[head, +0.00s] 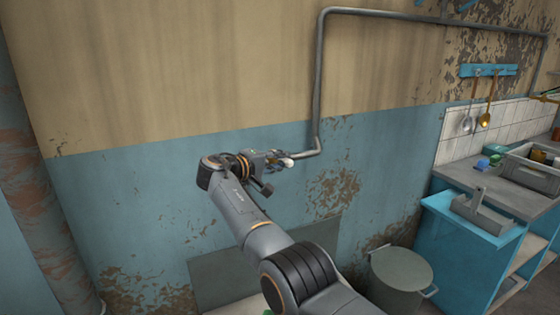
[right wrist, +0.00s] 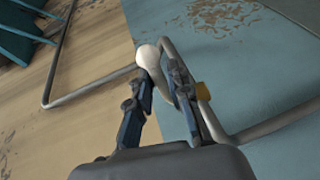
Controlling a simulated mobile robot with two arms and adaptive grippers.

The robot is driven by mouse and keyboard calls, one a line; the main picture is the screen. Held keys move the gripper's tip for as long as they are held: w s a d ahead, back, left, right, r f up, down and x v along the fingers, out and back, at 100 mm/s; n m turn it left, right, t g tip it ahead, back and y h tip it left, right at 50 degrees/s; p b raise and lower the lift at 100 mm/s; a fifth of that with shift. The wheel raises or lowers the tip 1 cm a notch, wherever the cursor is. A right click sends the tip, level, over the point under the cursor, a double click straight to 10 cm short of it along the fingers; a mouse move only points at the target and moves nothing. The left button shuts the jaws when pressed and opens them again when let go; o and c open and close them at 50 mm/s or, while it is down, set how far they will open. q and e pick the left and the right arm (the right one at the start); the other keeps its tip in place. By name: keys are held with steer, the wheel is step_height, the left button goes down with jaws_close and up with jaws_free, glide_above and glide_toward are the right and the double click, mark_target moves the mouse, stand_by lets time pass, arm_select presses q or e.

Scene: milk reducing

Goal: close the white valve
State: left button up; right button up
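The white valve's handle (right wrist: 150,58) is a pale, rounded lever at the pipe, between the fingertips of my right gripper (right wrist: 160,78) in the right wrist view. Both fingers close in on its sides and appear to touch it. In the head view my right gripper (head: 272,160) is at the wall, at the lower end of the grey pipe (head: 317,90). A small white bit of the valve (head: 287,162) shows at its tips. The gripper hides most of the valve. My left gripper is not in view.
The pipe runs up the wall and along its top. A lidded grey bin (head: 402,268) stands at lower right. Right of it is a blue cabinet (head: 455,245) with a grey counter and a grey crate (head: 530,172). Utensils hang from a blue rack (head: 488,70).

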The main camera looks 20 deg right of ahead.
steer(key=v, duration=0.7)
steer(key=shift+a, duration=0.2)
steer(key=shift+s, duration=0.1)
